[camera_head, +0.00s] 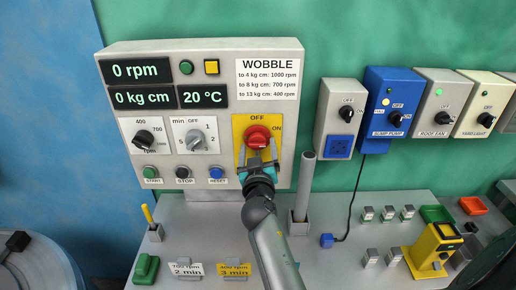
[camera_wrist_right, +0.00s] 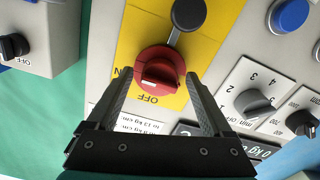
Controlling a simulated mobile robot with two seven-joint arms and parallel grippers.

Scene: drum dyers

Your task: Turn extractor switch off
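The red rotary switch (camera_head: 258,138) sits on a yellow plate (camera_head: 240,123) at the right of the grey control panel. OFF is printed above it and ON at its right. In the right wrist view the red knob (camera_wrist_right: 160,66) has a white mark that appears to be on its ON side. My right gripper (camera_head: 258,163) reaches up to the switch from below. Its fingers (camera_wrist_right: 161,92) are apart, one on each side of the knob; I cannot tell whether they touch it. My left gripper is not in view.
An upright grey tube (camera_head: 304,183) stands close right of my right arm. Other switch boxes, such as the blue sump pump box (camera_head: 388,105), line the wall at right. START, STOP and RESET buttons (camera_head: 183,172) are left of my gripper. A yellow device (camera_head: 432,252) stands on the bench.

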